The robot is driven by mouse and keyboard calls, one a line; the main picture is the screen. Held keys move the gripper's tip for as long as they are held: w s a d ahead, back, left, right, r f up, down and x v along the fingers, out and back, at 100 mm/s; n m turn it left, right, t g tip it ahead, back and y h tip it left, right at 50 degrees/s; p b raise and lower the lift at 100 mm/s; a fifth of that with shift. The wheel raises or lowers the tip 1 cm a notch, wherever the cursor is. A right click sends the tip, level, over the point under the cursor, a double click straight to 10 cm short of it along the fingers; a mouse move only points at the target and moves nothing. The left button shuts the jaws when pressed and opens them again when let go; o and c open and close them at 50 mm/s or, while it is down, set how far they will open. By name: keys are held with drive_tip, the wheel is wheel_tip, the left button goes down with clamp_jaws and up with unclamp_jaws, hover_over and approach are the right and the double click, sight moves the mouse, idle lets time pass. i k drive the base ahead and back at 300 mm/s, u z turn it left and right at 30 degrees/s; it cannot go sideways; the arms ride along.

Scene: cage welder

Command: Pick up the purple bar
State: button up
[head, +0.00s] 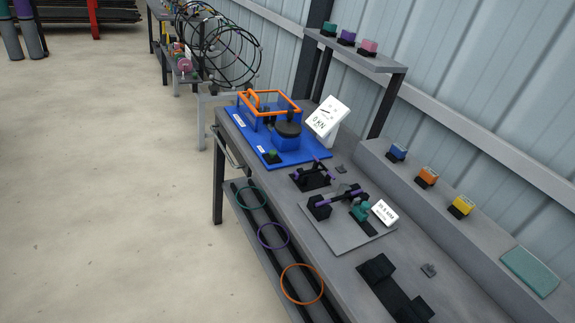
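Two purple bar-like pieces show on the grey workbench (262,172) in the head view. One purple bar (338,197) lies on a grey plate (346,239), between a black block (319,207) and a teal clamp-like part (359,210). Another purple piece (322,167) is slanted over a small black holder (309,180) behind it. Both are small, and I cannot tell their exact ends. My gripper is not in view.
A blue fixture (290,145) with an orange frame stands at the bench's far end. White signs (327,118) stand upright. A black two-block holder (395,290) is at the near end. Open floor (100,190) lies left.

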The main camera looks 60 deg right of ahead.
sight(336, 199)
drive_tip(key=u, duration=0.3)
drive_tip(key=i, duration=2.55)
drive_tip(key=z, duration=4.05)
drive_tip(key=i, duration=1)
drive_tip(key=z, duration=0.1)
